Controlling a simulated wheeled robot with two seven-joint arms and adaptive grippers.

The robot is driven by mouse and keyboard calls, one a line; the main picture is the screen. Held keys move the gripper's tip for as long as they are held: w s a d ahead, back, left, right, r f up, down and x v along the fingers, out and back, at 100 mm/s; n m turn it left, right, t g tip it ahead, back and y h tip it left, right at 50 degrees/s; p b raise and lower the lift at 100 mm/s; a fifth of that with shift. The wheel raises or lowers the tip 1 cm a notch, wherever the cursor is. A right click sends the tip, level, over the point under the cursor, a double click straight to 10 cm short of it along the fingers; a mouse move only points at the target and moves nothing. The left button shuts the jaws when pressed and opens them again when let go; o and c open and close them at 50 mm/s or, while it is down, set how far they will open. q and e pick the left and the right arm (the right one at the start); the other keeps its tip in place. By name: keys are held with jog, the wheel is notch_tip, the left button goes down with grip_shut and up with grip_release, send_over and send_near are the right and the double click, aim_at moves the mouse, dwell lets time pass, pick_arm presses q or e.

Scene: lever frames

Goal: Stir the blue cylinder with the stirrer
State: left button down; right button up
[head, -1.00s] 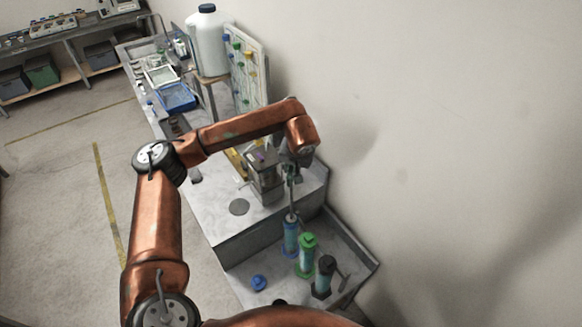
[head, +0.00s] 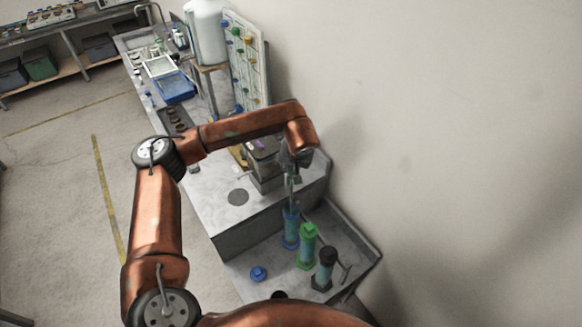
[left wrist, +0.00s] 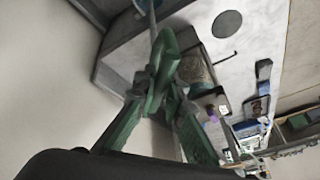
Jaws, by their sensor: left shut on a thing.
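The blue cylinder (head: 290,232) stands upright on the low grey tray at the front of the bench, at the left of a row. My left gripper (head: 291,178) is above it, pointing down, shut on the stirrer (head: 291,195). The thin stirrer runs down from the fingers to the cylinder's top, and its lower end is hidden, seemingly inside. In the left wrist view, the green fingers (left wrist: 162,62) close around the stirrer rod (left wrist: 152,22), with a bit of blue at the top edge. My right gripper is not in view.
A green cylinder (head: 307,246) and a black-topped cylinder (head: 325,269) stand close at the right. A blue cap (head: 258,274) lies on the tray (head: 350,240) to the left. A grey device (head: 265,163) sits on the raised bench behind. The wall is close on the right.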

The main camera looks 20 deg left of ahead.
pick_arm(q)
jog(key=shift+f+b, duration=1.5)
jog(key=shift+f, duration=0.7)
jog(key=shift+f+b, duration=0.9)
jog(key=shift+f, duration=0.6)
jog(key=shift+f, duration=0.1)
